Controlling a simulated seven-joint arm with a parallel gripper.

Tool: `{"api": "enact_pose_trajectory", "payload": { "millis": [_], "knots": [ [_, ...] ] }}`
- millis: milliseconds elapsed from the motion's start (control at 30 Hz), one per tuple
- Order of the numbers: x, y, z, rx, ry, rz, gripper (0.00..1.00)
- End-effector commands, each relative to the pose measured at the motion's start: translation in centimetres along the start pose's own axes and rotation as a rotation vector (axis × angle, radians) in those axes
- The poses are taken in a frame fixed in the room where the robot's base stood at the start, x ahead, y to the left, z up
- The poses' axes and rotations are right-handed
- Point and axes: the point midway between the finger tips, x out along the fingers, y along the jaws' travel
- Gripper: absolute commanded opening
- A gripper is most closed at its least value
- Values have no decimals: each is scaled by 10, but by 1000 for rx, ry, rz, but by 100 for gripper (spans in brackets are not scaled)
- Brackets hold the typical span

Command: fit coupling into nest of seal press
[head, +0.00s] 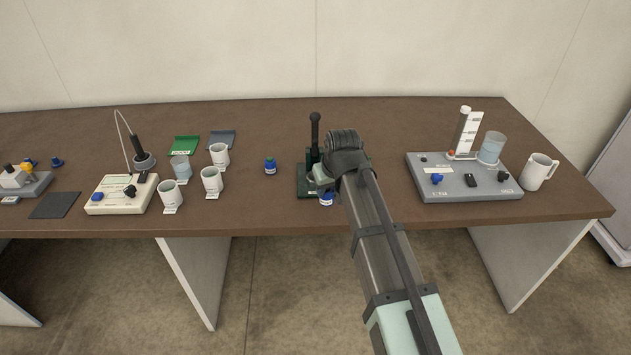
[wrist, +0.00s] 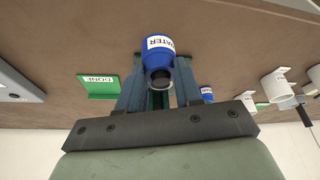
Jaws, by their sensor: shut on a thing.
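A blue coupling with a white label reading WATER (wrist: 158,45) is between the fingers of my gripper (wrist: 158,78) in the wrist view, its dark end toward the camera. My gripper is shut on it. In the head view the held coupling (head: 326,199) shows below my gripper (head: 325,183), at the front right of the seal press. The seal press (head: 303,187) has a dark green base and an upright black lever. My wrist and arm cover its right part. The nest is hidden, and I cannot tell whether the coupling touches the press.
A second blue coupling (head: 270,166) stands left of the press. White cups (head: 212,180) stand further left, near a cream device (head: 121,195). A grey device (head: 465,187) and a white mug (head: 538,172) are at right. A green DONE tray (wrist: 98,88) shows in the wrist view.

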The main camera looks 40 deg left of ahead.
Motion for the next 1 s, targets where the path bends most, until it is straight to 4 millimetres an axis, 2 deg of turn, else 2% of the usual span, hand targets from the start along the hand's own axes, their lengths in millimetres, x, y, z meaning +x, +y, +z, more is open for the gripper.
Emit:
{"api": "enact_pose_trajectory", "payload": {
  "millis": [33, 133, 200, 433, 667, 1000],
  "knots": [
    [-4, -2, 24, 19, 2, 6, 0],
    [-8, -3, 42, 60, 8, 19, 0],
    [-10, -2, 46, 100, 14, 28, 0],
    [-7, 0, 35, 172, 20, 30, 0],
    [5, 3, 4, 174, 19, 30, 0],
    [32, 11, -65, 173, 20, 30, 0]
  ]
}}
